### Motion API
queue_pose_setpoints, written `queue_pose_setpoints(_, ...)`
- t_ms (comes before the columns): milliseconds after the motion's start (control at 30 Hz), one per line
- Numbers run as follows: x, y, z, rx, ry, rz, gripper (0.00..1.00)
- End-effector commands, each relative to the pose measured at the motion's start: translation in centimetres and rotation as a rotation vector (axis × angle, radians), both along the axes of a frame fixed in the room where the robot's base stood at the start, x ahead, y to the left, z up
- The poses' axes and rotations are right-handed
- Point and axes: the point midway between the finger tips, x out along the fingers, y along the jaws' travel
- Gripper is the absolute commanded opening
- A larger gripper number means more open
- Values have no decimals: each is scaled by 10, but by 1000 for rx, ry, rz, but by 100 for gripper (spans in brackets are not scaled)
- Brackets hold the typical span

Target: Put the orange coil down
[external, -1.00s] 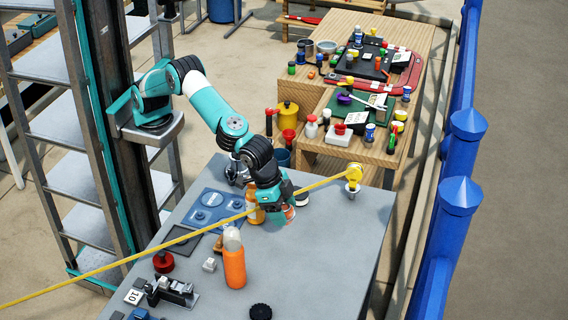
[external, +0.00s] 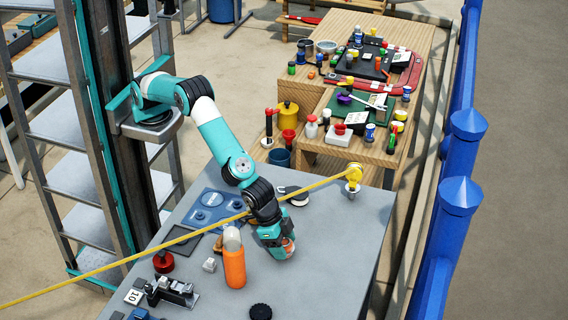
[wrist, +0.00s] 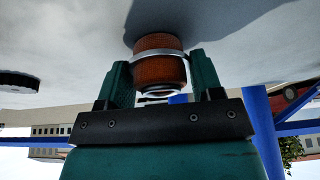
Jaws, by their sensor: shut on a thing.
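The orange coil (wrist: 160,62) is a short orange-brown cylinder with a pale band around it, seen in the wrist view between the two teal fingers of my gripper (wrist: 158,80). My gripper is shut on it. In the external view my gripper (external: 278,248) points down over the grey table (external: 330,235), and a bit of the coil (external: 289,246) shows at its fingertips. The coil's far end is close to the grey surface in the wrist view, with a dark shadow beside it. I cannot tell whether it touches.
An orange bottle (external: 234,266) stands just left of my gripper. A yellow rope (external: 170,244) crosses above the table to a yellow pulley (external: 354,175). A black knob (external: 260,311) lies near the front. The table right of my gripper is clear.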

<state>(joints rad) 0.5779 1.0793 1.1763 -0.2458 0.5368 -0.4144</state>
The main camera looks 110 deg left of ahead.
Motion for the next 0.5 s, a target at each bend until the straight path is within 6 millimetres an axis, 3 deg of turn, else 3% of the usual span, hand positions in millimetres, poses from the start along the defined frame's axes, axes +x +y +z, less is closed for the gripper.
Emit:
queue_pose_setpoints(133,0,0,-4,0,0,0,32)
queue_pose_setpoints(167,0,0,-4,0,1,0,62)
queue_pose_setpoints(267,0,0,-3,1,1,-1,85)
queue_pose_setpoints(500,0,0,-3,1,1,-1,86)
